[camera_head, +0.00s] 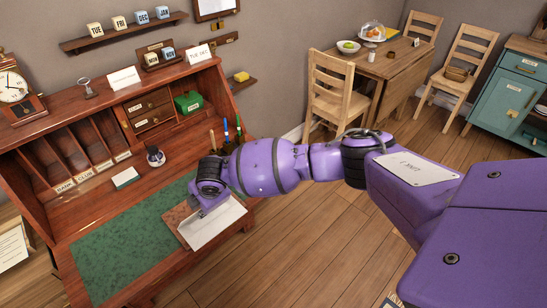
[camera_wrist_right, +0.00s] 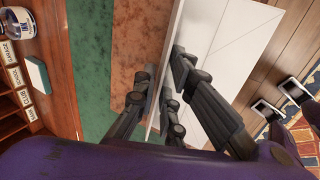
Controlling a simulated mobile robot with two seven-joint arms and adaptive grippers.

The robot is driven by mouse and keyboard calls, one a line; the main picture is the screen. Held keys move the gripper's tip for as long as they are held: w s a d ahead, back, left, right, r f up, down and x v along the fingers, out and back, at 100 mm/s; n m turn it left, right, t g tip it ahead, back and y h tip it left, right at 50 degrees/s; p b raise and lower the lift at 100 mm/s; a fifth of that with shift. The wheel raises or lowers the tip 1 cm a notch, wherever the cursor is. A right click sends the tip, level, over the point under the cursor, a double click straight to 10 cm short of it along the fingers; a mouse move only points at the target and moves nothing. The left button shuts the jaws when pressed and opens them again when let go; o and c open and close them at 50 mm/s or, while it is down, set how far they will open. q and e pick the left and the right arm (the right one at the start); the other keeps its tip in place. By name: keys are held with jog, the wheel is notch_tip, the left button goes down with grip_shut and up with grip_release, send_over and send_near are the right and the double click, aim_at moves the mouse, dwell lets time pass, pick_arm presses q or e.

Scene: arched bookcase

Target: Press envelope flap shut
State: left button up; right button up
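A white envelope (camera_head: 214,226) lies at the front right of the desk, partly over a brown pad (camera_head: 178,216). In the wrist view the envelope (camera_wrist_right: 235,45) shows its seam lines, and a white sheet edge (camera_wrist_right: 177,35), which looks like its flap, stands up along its left side. My right gripper (camera_head: 203,208) is low at the envelope's back left edge. In the wrist view its fingers (camera_wrist_right: 165,62) are close together around the standing edge; whether they grip it is unclear. My left gripper is not in view.
A green desk mat (camera_head: 115,248) lies left of the envelope. Labelled slots (camera_head: 85,150) and a green box (camera_head: 188,102) line the desk's back. Open floor lies right.

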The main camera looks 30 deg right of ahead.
grip_shut()
jog(key=shift+s+d+t+p, duration=0.1)
jog(key=shift+s+t+p, duration=0.15)
jog(key=shift+t+p, duration=0.5)
jog(key=shift+s+f+t+y, duration=0.1)
jog(key=shift+f+t+y, duration=0.05)
jog(key=shift+t+y, duration=0.3)
jog(key=shift+f, duration=0.1)
jog(key=shift+o, duration=0.5)
grip_release()
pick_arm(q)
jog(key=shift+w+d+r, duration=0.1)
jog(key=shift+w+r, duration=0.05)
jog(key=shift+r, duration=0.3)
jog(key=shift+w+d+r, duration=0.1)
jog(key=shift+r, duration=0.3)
pick_arm(e)
jog(key=v, duration=1.2)
jog(key=shift+s, duration=0.2)
